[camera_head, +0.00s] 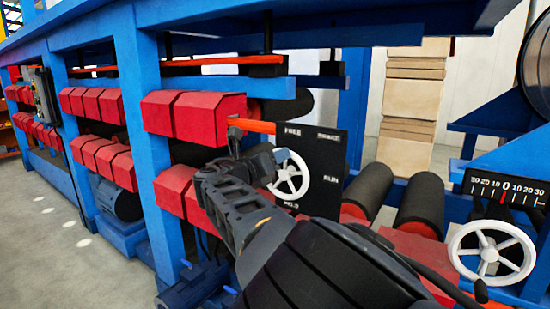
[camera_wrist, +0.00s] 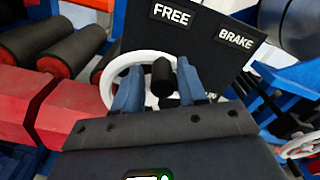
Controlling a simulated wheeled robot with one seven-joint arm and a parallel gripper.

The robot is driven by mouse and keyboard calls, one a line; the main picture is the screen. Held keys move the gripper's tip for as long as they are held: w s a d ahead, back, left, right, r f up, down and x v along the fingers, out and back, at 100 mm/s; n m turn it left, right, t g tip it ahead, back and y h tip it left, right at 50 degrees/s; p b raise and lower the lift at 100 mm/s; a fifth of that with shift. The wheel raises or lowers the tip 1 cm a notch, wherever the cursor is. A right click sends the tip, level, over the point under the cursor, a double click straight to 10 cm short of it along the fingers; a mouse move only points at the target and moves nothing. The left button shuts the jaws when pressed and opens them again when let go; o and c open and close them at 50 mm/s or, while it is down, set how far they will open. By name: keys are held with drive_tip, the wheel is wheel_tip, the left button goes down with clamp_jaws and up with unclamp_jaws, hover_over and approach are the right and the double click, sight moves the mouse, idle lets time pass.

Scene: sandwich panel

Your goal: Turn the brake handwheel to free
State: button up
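The white brake handwheel (camera_head: 305,172) is mounted on a black panel (camera_head: 327,158) with labels FREE (camera_head: 293,131), BRAKE (camera_head: 329,136) and RUN (camera_head: 332,183). In the wrist view, the handwheel rim (camera_wrist: 106,83) shows behind my fingers. A dark knob (camera_wrist: 162,78) stands between the two blue-grey fingers of my gripper (camera_wrist: 159,82), with small gaps at its sides. The FREE label (camera_wrist: 171,15) is above the knob, and BRAKE (camera_wrist: 236,38) is to the right. In the head view, my gripper (camera_head: 272,160) is at the wheel's upper left and hides part of it.
A second white handwheel (camera_head: 492,252) with a numbered scale (camera_head: 505,188) stands at the right. Dark rollers (camera_head: 420,204) lie right of the panel. Red blocks (camera_head: 195,116) and blue frame posts (camera_head: 149,120) are to the left. Open floor shows at far left.

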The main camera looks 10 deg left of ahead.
drive_tip(key=shift+o, duration=0.7)
drive_tip(key=shift+r, duration=0.1)
drive_tip(key=shift+r+p, duration=0.1)
drive_tip(key=shift+p, duration=0.2)
drive_tip(key=p+v, duration=0.5)
drive_tip(key=v, duration=0.2)
drive_tip(key=shift+s, duration=0.35)
drive_tip(key=shift+a, duration=0.1)
